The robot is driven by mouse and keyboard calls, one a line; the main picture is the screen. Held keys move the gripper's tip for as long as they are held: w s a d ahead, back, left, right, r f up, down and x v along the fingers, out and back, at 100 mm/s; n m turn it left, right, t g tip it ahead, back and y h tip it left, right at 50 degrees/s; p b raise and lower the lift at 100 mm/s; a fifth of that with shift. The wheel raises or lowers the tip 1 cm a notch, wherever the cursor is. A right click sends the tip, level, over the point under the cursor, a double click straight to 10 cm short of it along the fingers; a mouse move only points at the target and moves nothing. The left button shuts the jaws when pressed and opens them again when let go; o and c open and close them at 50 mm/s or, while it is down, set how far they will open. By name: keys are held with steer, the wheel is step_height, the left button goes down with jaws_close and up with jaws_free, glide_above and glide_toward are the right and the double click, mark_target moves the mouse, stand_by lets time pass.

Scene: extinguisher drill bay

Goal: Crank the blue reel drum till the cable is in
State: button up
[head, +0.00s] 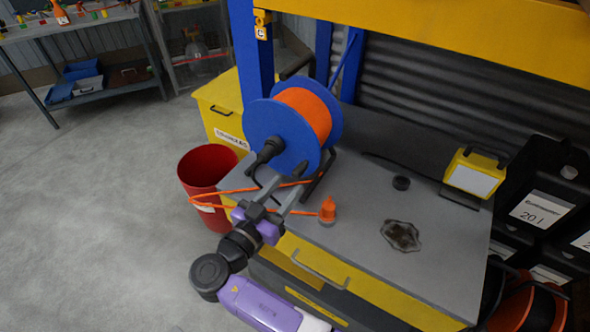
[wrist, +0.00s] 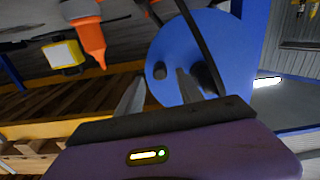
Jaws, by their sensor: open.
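The blue reel drum (head: 258,125) stands in a black frame on the grey bench, with orange cable (head: 305,112) wound on it. Its black crank handle (head: 268,150) sticks out from the near face. Loose orange cable runs from the drum past the bench's left edge and loops back to an orange plug (head: 328,208) on the bench. My gripper (head: 292,180) is open and empty, just below the handle and in front of the drum. In the wrist view the blue drum face (wrist: 215,45) fills the centre, and a dark knob (wrist: 160,70) shows between my fingertips; its distance is unclear.
A red bucket (head: 203,178) stands on the floor left of the bench. A blue post (head: 249,45) rises behind the drum. The left floor is clear.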

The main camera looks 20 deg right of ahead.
mark_target(295, 177)
steer(key=p+x, duration=0.1)
steer(key=x, duration=0.5)
steer(key=shift+w+d, duration=0.2)
steer(key=shift+d, duration=0.05)
jaws_close()
stand_by(1.2)
